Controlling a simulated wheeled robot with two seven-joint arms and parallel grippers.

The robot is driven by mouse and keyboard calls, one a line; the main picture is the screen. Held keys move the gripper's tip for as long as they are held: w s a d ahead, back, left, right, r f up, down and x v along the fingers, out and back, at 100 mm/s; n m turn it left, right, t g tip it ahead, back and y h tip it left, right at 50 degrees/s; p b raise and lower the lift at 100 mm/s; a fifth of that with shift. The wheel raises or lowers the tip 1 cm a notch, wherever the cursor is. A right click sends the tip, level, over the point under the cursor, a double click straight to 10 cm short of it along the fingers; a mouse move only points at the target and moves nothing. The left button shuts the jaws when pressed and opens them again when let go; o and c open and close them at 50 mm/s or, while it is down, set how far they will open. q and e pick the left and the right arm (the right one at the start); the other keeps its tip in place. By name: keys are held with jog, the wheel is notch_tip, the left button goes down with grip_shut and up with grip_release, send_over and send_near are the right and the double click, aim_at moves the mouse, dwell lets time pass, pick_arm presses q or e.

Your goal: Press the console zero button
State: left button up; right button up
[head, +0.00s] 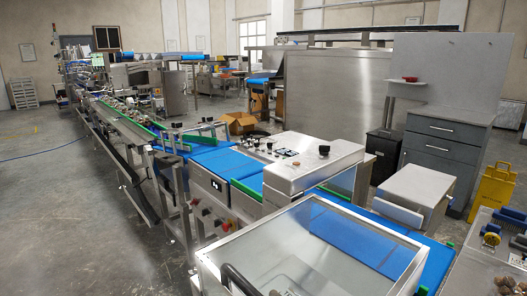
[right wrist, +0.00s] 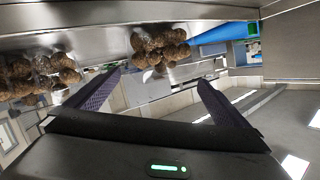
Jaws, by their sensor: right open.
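A steel machine housing (head: 313,165) stands right of centre in the head view, with small dark and white parts on the panel (head: 284,151) at its left. A small light plate (head: 216,185) and red and dark knobs (head: 207,213) sit on the machine's front side. I cannot tell which of these is the console zero button. My right gripper (right wrist: 159,77) is open and empty in the right wrist view, its two dark fingers spread wide. No console shows clearly between them. My left gripper is not in view.
A clear-topped cover (head: 300,245) fills the near foreground in the head view. A blue belt (head: 225,162) runs beside the housing; a yellow wet-floor sign (head: 491,187) stands right. Clusters of brown round items (right wrist: 158,45) hang close ahead of the fingers in the right wrist view.

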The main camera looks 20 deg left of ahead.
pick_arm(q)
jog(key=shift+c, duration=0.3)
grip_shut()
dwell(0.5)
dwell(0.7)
